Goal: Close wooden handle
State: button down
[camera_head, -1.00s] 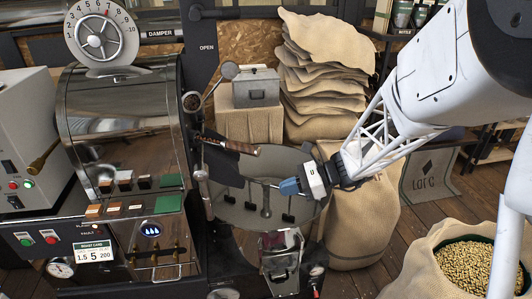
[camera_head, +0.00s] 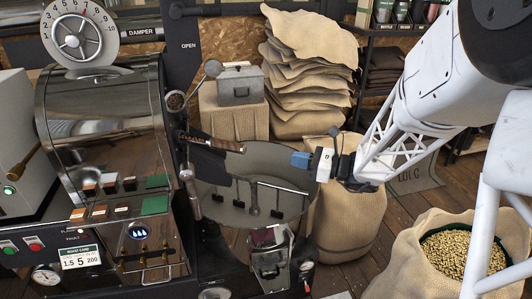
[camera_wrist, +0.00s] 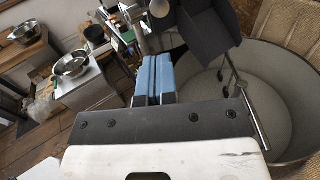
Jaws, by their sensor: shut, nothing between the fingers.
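The wooden handle (camera_head: 222,144) is a brown grip beside a dark plate (camera_head: 209,164) at the roaster's front, above the round cooling pan (camera_head: 265,157). My gripper (camera_head: 300,160) is to the right of the handle, clearly apart from it, above the pan's right side. Its blue fingers are together and empty. In the wrist view my gripper (camera_wrist: 153,78) also shows shut, with the dark plate (camera_wrist: 208,25) just beyond it and the pan (camera_wrist: 285,95) to the right. I cannot make out the wooden handle in the wrist view.
The shiny roaster (camera_head: 105,120) stands at left. An open sack of beans (camera_head: 400,250) stands at front right. A metal bucket (camera_head: 270,262) is below the pan.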

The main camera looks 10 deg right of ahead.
jog(key=shift+a, duration=0.1)
send_near(213, 142)
jog(key=shift+s+d+f, duration=0.1)
jog(key=shift+d+f, duration=0.2)
jog(key=shift+d, duration=0.35)
jog(key=shift+s+d+f, duration=0.1)
jog(key=shift+d+f, duration=0.2)
jog(key=shift+d, duration=0.35)
jog(key=x, duration=1)
jog(key=shift+w+a, duration=0.2)
jog(key=shift+a, duration=0.05)
jog(key=shift+w+a+r, duration=0.1)
jog(key=shift+w+a, duration=0.1)
jog(key=shift+a, duration=0.1)
jog(key=shift+r, duration=0.1)
jog(key=shift+v, duration=7.3)
